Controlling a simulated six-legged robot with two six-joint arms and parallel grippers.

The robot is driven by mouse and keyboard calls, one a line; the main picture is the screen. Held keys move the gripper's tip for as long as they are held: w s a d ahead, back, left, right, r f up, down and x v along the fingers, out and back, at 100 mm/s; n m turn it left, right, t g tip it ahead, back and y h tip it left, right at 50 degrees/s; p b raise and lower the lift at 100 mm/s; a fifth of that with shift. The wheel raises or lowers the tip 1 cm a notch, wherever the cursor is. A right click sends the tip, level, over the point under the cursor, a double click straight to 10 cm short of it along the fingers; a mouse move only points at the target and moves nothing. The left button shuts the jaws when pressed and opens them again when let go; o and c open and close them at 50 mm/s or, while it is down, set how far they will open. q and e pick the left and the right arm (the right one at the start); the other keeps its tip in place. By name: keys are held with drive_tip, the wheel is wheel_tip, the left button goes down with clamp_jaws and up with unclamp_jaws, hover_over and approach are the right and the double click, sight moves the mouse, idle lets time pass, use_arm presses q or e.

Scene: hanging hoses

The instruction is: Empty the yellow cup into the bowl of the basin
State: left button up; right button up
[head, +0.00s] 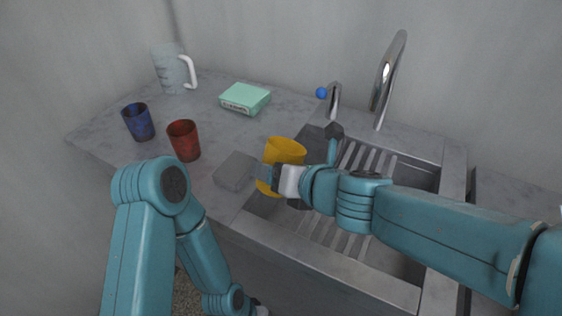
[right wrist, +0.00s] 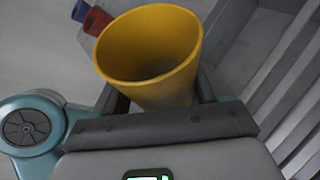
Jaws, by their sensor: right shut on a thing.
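The yellow cup (head: 285,150) is in my right gripper (head: 276,181), whose fingers are shut on its sides. In the right wrist view the cup (right wrist: 150,45) has its open mouth in sight, and I can make out no contents inside. The cup looks roughly upright, at the left side of the metal basin (head: 265,226). The basin's bowl (head: 415,178) shows as a darker hollow beyond my right arm, which hides part of it. My left arm is folded at the lower left, and its fingers are not in sight.
A ridged rack (head: 345,243) spans the basin's left part. A tap (head: 386,80) stands behind. A red cup (head: 184,141), blue cup (head: 138,122), pale pitcher (head: 172,68), green box (head: 245,98) and grey block (head: 235,171) stand on the counter to the left.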

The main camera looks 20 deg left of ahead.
drive_tip(key=shift+s+a+r+m+g+y+p, duration=0.2)
drive_tip(key=shift+m+g+p, duration=0.45)
drive_tip(key=shift+p, duration=1.1)
drive_tip(key=shift+s+d+r+m+g+y+p, duration=0.15)
drive_tip(key=shift+m+g+y+p, duration=0.35)
drive_tip(key=shift+p, duration=1.25)
drive_tip(key=m+g+p, duration=0.1)
drive_tip(key=p, duration=0.1)
drive_tip(key=m+p, duration=0.1)
drive_tip(key=p, duration=0.1)
drive_tip(key=shift+w+g+y+p, duration=0.2)
drive_tip(key=shift+g+y+p, duration=0.1)
drive_tip(key=shift+g+y, duration=0.1)
drive_tip(key=m+p, duration=0.1)
drive_tip(key=p, duration=0.1)
drive_tip(key=g+y+p, duration=0.1)
drive_tip(key=p, duration=0.2)
drive_tip(key=shift+w+f+m+p, duration=0.2)
drive_tip(key=shift+f+m+p, duration=0.15)
drive_tip(key=p, duration=0.2)
drive_tip(key=m+g+y+p, duration=0.1)
drive_tip(key=p, duration=0.1)
drive_tip(key=shift+w+d+r, duration=0.25)
drive_tip(key=shift+w, duration=0.1)
drive_tip(key=shift+w+d+r+m+g+p, duration=0.1)
drive_tip(key=shift+w+r+m+g+p, duration=0.15)
drive_tip(key=shift+m+p, duration=0.65)
drive_tip(key=shift+w+d+r+y+p, duration=0.15)
drive_tip(key=shift+y+p, duration=0.35)
drive_tip(key=shift+p, duration=0.3)
